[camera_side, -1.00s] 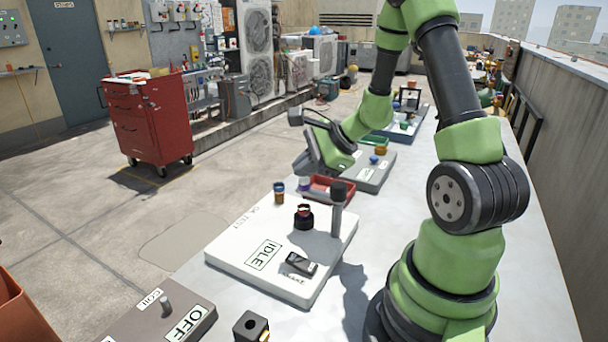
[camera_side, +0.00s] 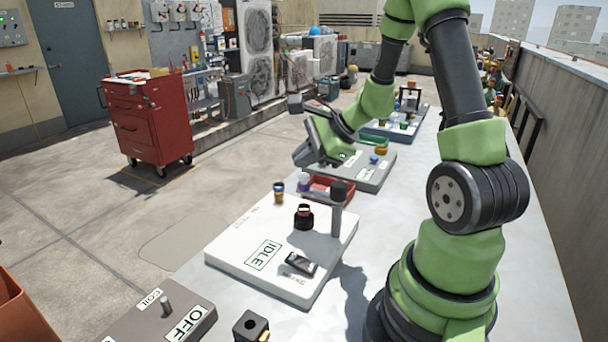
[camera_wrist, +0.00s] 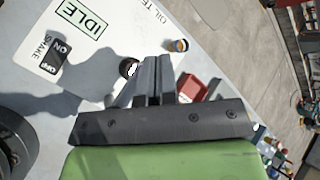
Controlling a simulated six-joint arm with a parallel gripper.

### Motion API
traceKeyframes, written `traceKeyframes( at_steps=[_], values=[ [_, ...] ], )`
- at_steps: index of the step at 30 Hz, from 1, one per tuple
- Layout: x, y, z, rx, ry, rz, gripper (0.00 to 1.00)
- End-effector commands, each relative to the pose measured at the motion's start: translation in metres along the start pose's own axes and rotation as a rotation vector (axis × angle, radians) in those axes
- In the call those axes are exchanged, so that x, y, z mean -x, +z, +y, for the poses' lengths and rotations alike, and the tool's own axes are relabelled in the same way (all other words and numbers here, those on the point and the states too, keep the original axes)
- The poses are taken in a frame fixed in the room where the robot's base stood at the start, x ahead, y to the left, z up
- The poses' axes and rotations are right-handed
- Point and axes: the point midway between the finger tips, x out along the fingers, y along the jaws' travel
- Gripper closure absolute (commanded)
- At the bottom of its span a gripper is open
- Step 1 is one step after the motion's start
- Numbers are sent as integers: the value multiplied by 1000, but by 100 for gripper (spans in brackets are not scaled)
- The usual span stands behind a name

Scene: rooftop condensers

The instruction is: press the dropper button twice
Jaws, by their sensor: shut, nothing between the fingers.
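The white oil test board (camera_side: 235,262) lies on the bench and carries a label reading IDLE (camera_side: 263,255). A post with a black head (camera_side: 338,190) stands at its right edge; this looks like the dropper, and I cannot make out a button on it. A dark open jar (camera_side: 304,217) stands beside the post. My gripper (camera_side: 302,156) is shut and empty, in the air beyond the board, apart from the post in the side view. In the wrist view its fingertips (camera_wrist: 156,60) overlap part of a dark round thing (camera_wrist: 128,68), likely the jar. The post is not clearly visible there.
A coil board (camera_side: 150,325) and a black block (camera_side: 250,326) are in front.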

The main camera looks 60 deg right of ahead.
Motion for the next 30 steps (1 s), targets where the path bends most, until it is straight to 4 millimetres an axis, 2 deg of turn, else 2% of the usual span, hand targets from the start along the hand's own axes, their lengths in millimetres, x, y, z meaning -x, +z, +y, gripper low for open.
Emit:
traceKeyframes(
  at_steps=[5, 18, 30],
  values=[
    [3, 2, -3, 2, -3, -1, 100],
    [32, 24, -24, 3, -3, -2, 100],
    [35, 25, -25, -1, 0, 0, 100]
  ],
)
